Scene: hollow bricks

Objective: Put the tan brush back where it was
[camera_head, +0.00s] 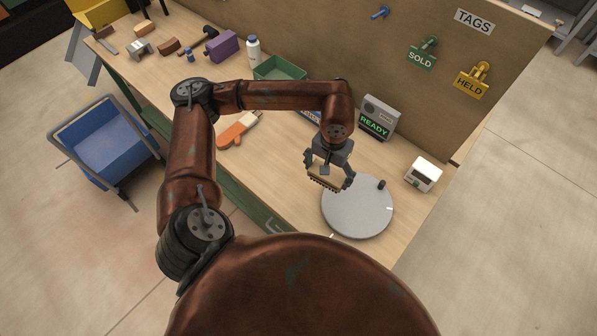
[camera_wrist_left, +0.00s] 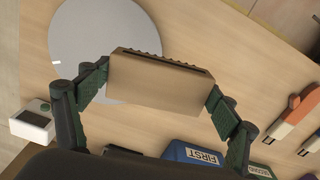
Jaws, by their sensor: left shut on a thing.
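My left gripper (camera_head: 329,181) is shut on the tan brush (camera_head: 324,174) and holds it across its two fingers, near the left edge of the grey round turntable (camera_head: 360,205). In the left wrist view, the brush (camera_wrist_left: 160,82) is a tan block with a dark bristled edge. It lies between the green-padded fingers of the gripper (camera_wrist_left: 158,86), with the turntable (camera_wrist_left: 85,35) partly behind it. I cannot tell the exact height of the brush above the table. My right gripper is not in view.
A grey box reading READY (camera_head: 379,118) and a white device (camera_head: 423,174) stand near the turntable. A blue FIRST block (camera_wrist_left: 196,154) is near the gripper. An orange-and-white tool (camera_head: 234,131), green tray (camera_head: 279,71) and white bottle (camera_head: 253,52) are farther left. A tall board (camera_head: 345,55) backs the table.

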